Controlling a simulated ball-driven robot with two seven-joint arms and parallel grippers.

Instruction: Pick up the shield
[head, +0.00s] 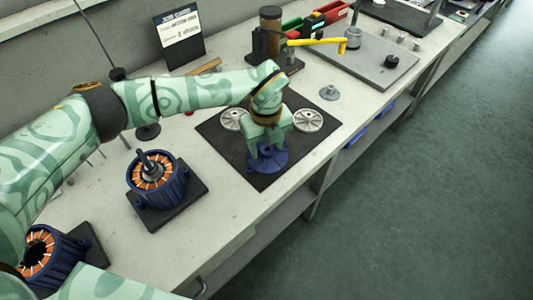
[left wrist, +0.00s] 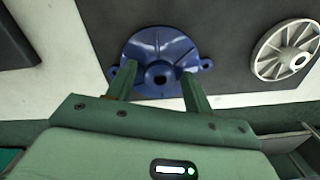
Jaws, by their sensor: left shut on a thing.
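The blue round shield (head: 266,160) with a central hub and side ears is on the dark mat (head: 290,172). In the left wrist view the shield (left wrist: 160,50) shows its ribbed face and the dark hole in its hub. My left gripper (head: 267,150) comes down on it from above. Its two fingers (left wrist: 159,78) are shut on the shield, one on each side of the hub. Whether the shield touches the mat or is slightly raised I cannot tell. My right gripper is not in view.
White spoked wheels (head: 308,120) (head: 232,119) lie on either side of my left gripper. A blue motor housing with orange windings (head: 157,180) stands left on a black base. A yellow-handled tool (head: 320,42) is at the back. The bench's front edge runs close by the mat.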

